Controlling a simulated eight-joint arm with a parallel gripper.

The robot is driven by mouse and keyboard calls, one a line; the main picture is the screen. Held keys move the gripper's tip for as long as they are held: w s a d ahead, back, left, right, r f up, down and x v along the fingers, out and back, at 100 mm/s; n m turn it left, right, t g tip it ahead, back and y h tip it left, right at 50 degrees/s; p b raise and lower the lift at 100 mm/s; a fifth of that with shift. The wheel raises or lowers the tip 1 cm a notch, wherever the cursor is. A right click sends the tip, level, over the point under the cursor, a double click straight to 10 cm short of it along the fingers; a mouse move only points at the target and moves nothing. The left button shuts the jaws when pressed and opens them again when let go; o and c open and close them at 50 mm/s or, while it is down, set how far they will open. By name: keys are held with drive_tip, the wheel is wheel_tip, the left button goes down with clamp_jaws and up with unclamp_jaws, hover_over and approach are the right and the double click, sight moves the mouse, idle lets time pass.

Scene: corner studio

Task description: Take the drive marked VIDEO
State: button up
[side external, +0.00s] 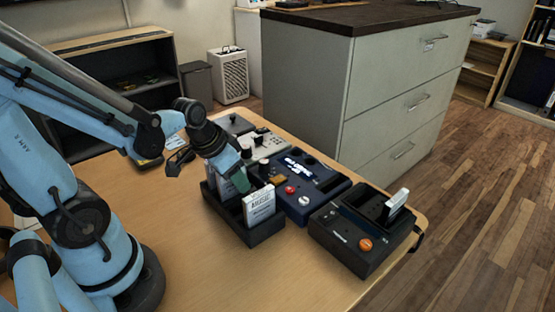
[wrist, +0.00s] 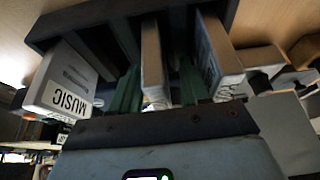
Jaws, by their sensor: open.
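A black slotted rack (side external: 245,229) on the table holds upright white drives. The front drive (side external: 260,205) has a printed label too small to read for sure. My gripper (side external: 238,172) is open and low over the rack, pointing down. In the wrist view, its green fingers (wrist: 157,88) stand on both sides of a middle drive (wrist: 154,65), seen edge-on, its label hidden. Whether they touch it, I cannot tell. The drive on the left (wrist: 62,82) reads MUSIC, upside down. The drive on the right (wrist: 218,58) shows a label I cannot read. No VIDEO mark is legible.
A grey panel (side external: 250,142) lies behind.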

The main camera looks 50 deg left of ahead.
drive_tip(key=shift+f, duration=0.1)
clamp_jaws()
drive_tip(key=shift+r, duration=0.2)
idle(0.4)
